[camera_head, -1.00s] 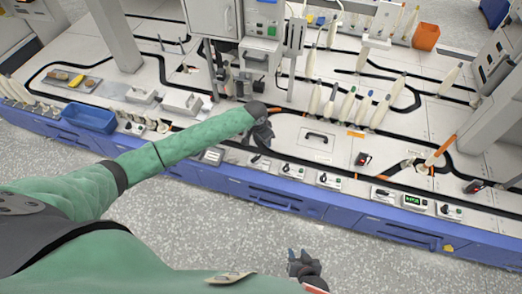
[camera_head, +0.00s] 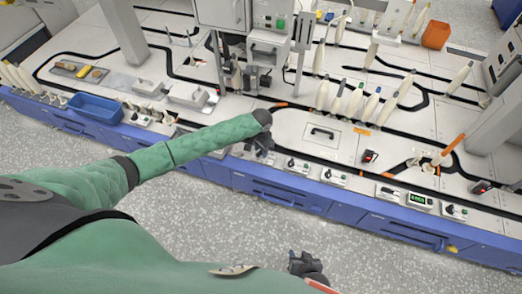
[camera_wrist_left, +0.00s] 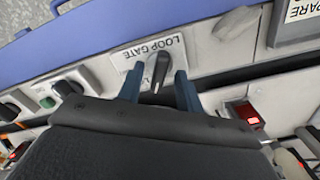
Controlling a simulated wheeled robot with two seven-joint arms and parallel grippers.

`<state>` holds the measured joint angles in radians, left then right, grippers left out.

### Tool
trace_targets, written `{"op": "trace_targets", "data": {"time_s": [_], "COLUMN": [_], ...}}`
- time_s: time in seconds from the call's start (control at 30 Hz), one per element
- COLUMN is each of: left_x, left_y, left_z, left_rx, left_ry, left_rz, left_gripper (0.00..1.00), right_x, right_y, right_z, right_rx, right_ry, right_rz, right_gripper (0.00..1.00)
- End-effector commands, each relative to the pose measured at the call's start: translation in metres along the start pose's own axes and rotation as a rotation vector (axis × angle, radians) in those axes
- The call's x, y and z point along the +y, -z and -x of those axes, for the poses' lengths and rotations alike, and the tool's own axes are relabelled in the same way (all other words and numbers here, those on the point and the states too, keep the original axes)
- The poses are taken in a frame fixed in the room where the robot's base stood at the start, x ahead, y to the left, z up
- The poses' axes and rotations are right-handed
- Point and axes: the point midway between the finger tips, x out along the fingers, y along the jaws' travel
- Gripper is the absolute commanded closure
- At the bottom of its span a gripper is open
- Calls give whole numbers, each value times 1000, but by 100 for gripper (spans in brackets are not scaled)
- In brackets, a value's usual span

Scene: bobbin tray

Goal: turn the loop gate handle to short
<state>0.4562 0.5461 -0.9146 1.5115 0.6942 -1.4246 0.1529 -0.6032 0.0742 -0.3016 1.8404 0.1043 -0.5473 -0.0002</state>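The loop gate handle (camera_wrist_left: 159,70) is a dark knob on a white plate marked "LOOP GATE" (camera_wrist_left: 160,47), which appears upside down in the left wrist view. My left gripper (camera_wrist_left: 159,88) is open, with one blue-grey finger on each side of the handle. Gaps show between the fingers and the handle. In the head view my left gripper (camera_head: 262,146) is over the bench's front row of controls and hides the handle. My right gripper (camera_head: 308,267) is low in the head view, away from the bench, and its fingers are unclear.
Similar knob modules (camera_head: 333,177) line the bench's front edge. A red-lit switch (camera_wrist_left: 245,113) is right of the gripper in the wrist view. A blue tray (camera_head: 96,108) sits left, and several white bobbins (camera_head: 370,107) stand behind. The grey floor in front is clear.

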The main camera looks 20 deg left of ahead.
Motion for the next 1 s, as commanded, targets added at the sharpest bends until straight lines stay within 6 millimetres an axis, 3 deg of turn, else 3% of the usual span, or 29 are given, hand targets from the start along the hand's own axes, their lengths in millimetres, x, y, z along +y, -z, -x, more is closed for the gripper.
{"op": "trace_targets", "data": {"time_s": [0.3, 0.5, 1.0], "left_x": [0, 0, 1], "left_y": [0, 0, 0], "left_z": [-3, -3, 0], "left_rx": [0, 0, -1], "left_ry": [0, 0, 0], "left_rz": [0, 0, -99], "left_gripper": [65, 100, 100], "right_x": [-1, -1, -4], "right_y": [0, 0, 10], "right_z": [0, 0, 13], "right_rx": [1, 0, -3], "right_ry": [1, 1, 0], "right_rz": [-1, -1, 1], "right_gripper": [64, 64, 64]}}
